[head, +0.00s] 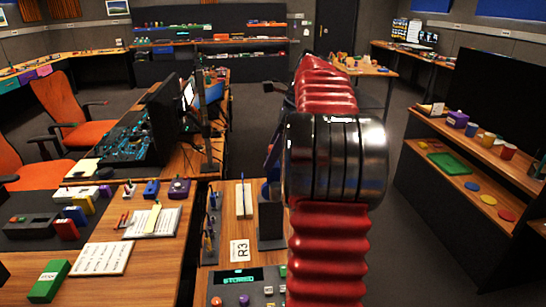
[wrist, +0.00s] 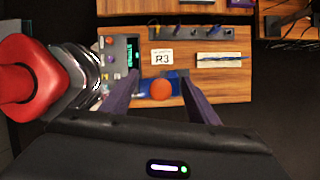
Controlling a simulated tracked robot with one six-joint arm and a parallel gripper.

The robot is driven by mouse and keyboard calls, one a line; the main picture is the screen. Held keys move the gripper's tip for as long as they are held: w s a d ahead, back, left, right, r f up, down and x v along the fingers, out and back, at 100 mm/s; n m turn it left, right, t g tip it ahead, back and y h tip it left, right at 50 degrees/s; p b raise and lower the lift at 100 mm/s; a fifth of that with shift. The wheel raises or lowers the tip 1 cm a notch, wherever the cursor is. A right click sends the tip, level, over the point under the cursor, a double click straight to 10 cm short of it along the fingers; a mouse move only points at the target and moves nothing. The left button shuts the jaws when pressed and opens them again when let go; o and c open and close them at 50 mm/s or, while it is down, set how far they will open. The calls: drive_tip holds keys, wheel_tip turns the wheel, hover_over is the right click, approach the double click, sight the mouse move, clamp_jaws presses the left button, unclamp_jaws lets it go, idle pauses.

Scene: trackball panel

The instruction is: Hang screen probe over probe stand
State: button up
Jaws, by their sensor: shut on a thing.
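In the wrist view, my gripper (wrist: 158,75) points down with its two purple fingers on either side of a blue piece (wrist: 147,80) with an orange ball (wrist: 161,90). I cannot make out a probe shape in it. A rack (wrist: 182,32) with several thin probes and cables lies along the bench edge; the rack also shows in the head view (head: 210,225). I cannot tell whether this is the probe stand. My red arm hides much of the bench in the head view.
A control panel (wrist: 118,60) with knobs and a lit display stands at the left of the bench. The R3 label (wrist: 162,57) lies beside it. In the head view, a dark block (head: 270,228) stands by my arm. Monitors (head: 165,115) stand at the left, shelves (head: 440,165) at the right.

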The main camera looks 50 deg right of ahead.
drive_tip(key=shift+w+d, duration=3.1)
drive_tip(key=shift+w, duration=0.65)
drive_tip(key=shift+s+a+f, duration=0.1)
drive_tip(key=shift+s+f, duration=0.05)
drive_tip(key=shift+f, duration=2.95)
drive_tip(key=shift+s+a+f, duration=0.15)
drive_tip(key=shift+f, duration=3)
drive_tip(key=shift+s+a+f, duration=0.1)
drive_tip(key=shift+s+f, duration=0.05)
drive_tip(key=shift+f, duration=2.95)
drive_tip(key=o, duration=1.8)
drive_tip(key=v, duration=1.3)
drive_tip(key=shift+d+r, duration=0.2)
drive_tip(key=shift+r, duration=0.05)
